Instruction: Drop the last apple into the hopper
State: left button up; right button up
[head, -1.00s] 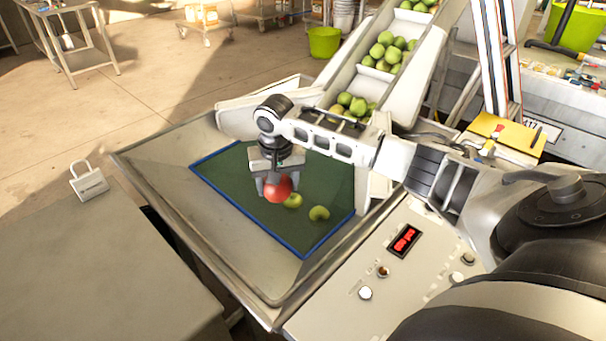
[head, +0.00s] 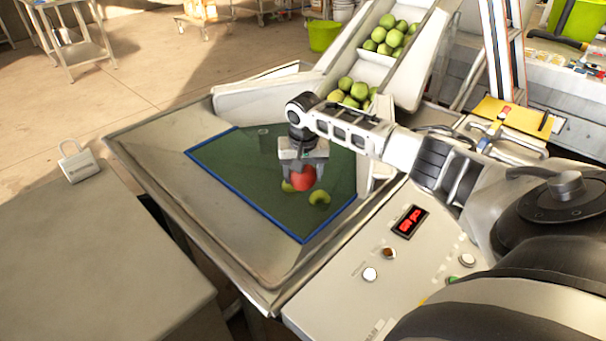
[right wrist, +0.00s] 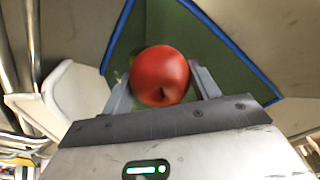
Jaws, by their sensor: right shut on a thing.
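A red apple (head: 303,179) is held between the fingers of my right gripper (head: 302,172), over the dark green bottom of the hopper (head: 245,170). The apple fills the space between the two fingers in the right wrist view (right wrist: 160,76), where my right gripper (right wrist: 162,95) is shut on it. I cannot tell the exact gap between the red apple and the bottom. My left gripper is not in view.
A white chute (head: 375,70) with several green apples rises behind the hopper. A control panel (head: 385,265) with a red display stands at the right front. A grey table (head: 95,260) with a white padlock-shaped object (head: 78,162) is at the left.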

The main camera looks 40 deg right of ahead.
aim_at(304, 177)
jog(key=o, duration=1.2)
jog(key=shift+f, duration=0.15)
jog(key=shift+c, duration=0.2)
notch_tip(304, 177, up, 16)
jog(key=s+a+p, duration=0.1)
jog(key=s, duration=0.1)
jog(key=shift+a, duration=0.25)
jog(key=shift+f, duration=0.1)
